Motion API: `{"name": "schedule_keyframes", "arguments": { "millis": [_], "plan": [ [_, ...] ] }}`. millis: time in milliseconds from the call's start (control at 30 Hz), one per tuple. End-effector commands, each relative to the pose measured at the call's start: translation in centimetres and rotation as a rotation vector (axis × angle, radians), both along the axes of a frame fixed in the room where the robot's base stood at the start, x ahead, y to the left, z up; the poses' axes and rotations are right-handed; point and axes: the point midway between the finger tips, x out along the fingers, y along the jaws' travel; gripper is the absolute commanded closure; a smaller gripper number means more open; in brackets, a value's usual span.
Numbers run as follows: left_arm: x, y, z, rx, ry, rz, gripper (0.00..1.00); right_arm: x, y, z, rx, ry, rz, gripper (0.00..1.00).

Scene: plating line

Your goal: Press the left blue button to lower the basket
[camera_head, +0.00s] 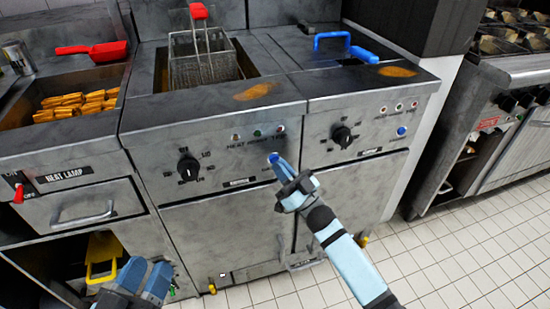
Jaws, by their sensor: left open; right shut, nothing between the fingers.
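The left blue button (273,158) is on the front panel of the left fryer (215,145), right of its black knob (188,167). My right gripper (283,172) is shut and empty, its tip at the button's lower right edge in the picture; I cannot tell whether they touch. The wire basket (203,68) with a red handle grip stands in the left fryer's well, its rim above the well. My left gripper (145,278) is open and empty at the bottom left, in front of the lower cabinets.
A second blue button (402,131) is on the right fryer's panel. A blue handle (345,45) lies over that fryer. A fries tray (78,105) and red scoop (95,51) are at left. A stove (510,70) stands at right. Tiled floor is clear at lower right.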

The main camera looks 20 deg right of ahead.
Motion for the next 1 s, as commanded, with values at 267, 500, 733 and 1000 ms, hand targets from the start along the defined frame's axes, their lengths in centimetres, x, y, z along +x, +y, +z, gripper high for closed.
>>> {"name": "schedule_keyframes", "arguments": {
  "millis": [267, 500, 733, 1000],
  "plan": [
    [0.1, 0.0, 0.4, 0.002, -0.004, -0.001, 0.57, -0.5, 0.0, 0.1, 0.000, 0.001, 0.001, 1.00],
    [0.0, 0.0, 1.7, 0.001, -0.002, -0.001, 0.57, -2.9, -0.1, 0.2, -0.002, 0.003, 0.000, 1.00],
    [0.0, 0.0, 2.6, 0.001, 0.000, 0.000, 0.57, -5.2, -0.1, 0.1, 0.001, 0.003, 0.000, 1.00],
    [0.0, 0.0, 2.8, 0.000, 0.000, 0.000, 0.57, -6.0, -0.2, 0.0, 0.000, 0.000, 0.000, 1.00]
  ]
}}
